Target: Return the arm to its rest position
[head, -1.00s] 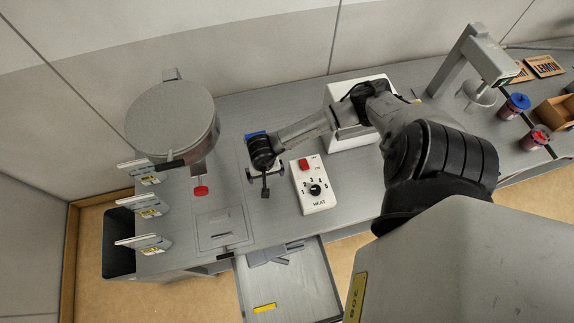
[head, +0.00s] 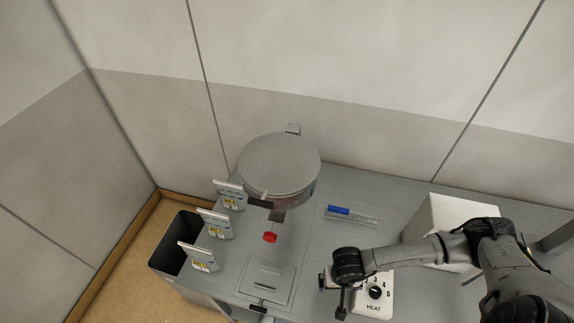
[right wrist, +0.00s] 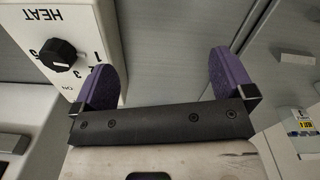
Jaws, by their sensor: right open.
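My right arm comes in from the right in the head view. My right gripper (head: 333,292) hangs at the left side of the white heat control box (head: 374,293), over the grey bench. In the right wrist view the gripper (right wrist: 166,78) shows two purple finger pads spread wide apart with nothing between them. The heat box (right wrist: 65,50) with its black dial is at the upper left there, close beside one finger. My left gripper is in neither view.
A round grey dryer hood (head: 279,165) stands at the back, with a red knob (head: 270,237) below it. A blue-and-grey item (head: 350,214) lies on the bench. Several labelled holders (head: 203,258) line the left edge by a dark bin (head: 174,246). A white box (head: 446,232) stands behind the arm.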

